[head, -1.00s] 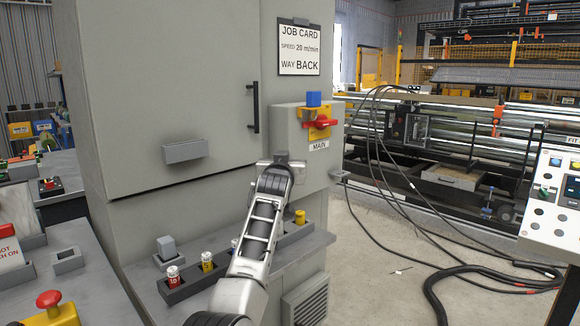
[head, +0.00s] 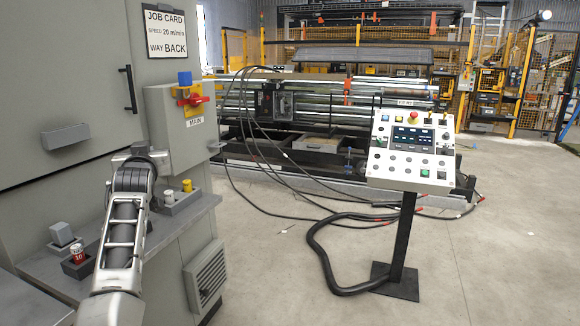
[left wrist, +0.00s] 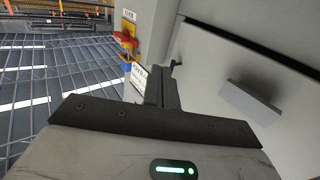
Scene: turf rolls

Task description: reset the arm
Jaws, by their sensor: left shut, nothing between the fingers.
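My left arm rises from the lower left of the head view, and its left gripper (head: 140,149) is up in front of the grey cabinet (head: 60,95), left of the MAIN switch box. The left gripper also shows in the left wrist view (left wrist: 161,88), its dark fingers together with nothing between them. The red MAIN switch (head: 195,100) sits on a yellow plate with a blue block (head: 184,78) above it. I cannot tell the exact gap between gripper and cabinet. My right gripper is in neither view.
A grey ledge (head: 165,232) below the arm bears a red-and-white fuse-like piece (head: 79,254) and a yellow one (head: 187,185). A control console (head: 411,150) stands on a post to the right. Black cables (head: 318,245) lie on the floor. Open floor is at lower right.

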